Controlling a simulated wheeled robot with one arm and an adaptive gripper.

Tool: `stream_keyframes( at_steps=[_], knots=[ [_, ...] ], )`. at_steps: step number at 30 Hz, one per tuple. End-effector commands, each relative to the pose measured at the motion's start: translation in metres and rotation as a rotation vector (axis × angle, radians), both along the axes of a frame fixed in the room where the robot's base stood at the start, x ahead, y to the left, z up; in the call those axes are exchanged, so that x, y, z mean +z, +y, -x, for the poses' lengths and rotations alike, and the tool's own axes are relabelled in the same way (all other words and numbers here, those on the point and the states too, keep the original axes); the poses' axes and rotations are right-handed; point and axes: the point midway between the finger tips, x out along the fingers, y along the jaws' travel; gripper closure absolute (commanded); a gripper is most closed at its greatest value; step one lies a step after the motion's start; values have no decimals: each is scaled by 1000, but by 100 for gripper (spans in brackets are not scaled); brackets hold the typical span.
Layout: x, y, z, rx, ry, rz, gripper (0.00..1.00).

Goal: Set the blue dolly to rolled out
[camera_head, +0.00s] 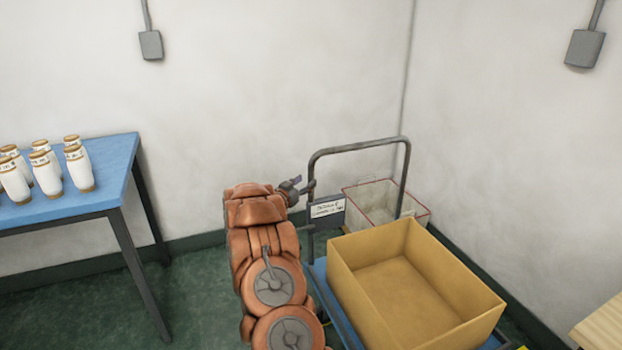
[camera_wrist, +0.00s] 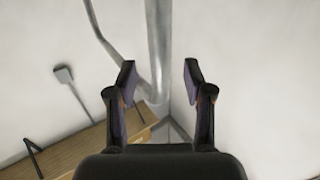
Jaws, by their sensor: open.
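The blue dolly (camera_head: 318,272) stands in the corner, with a grey tube handle (camera_head: 360,147) rising at its back. My gripper (camera_head: 303,187) is open beside the handle's left post, above the label. In the wrist view, a grey tube (camera_wrist: 159,50) shows between the open fingers (camera_wrist: 158,82). I cannot tell whether the fingers touch it. The dolly's wheels are hidden.
A pale crate with red edges (camera_head: 415,212) stands behind the handle by the wall. A wooden surface (camera_head: 603,330) edges in at lower right.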

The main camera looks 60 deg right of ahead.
Motion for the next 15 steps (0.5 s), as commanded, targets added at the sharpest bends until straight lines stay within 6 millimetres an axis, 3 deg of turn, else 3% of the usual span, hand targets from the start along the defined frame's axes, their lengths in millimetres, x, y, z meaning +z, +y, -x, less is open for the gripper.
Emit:
stream_keyframes(
  at_steps=[6,15],
  knots=[
    [1,-28,1,-1,-1,1,48],
    [0,-43,-1,2,-1,-1,48]
  ],
)
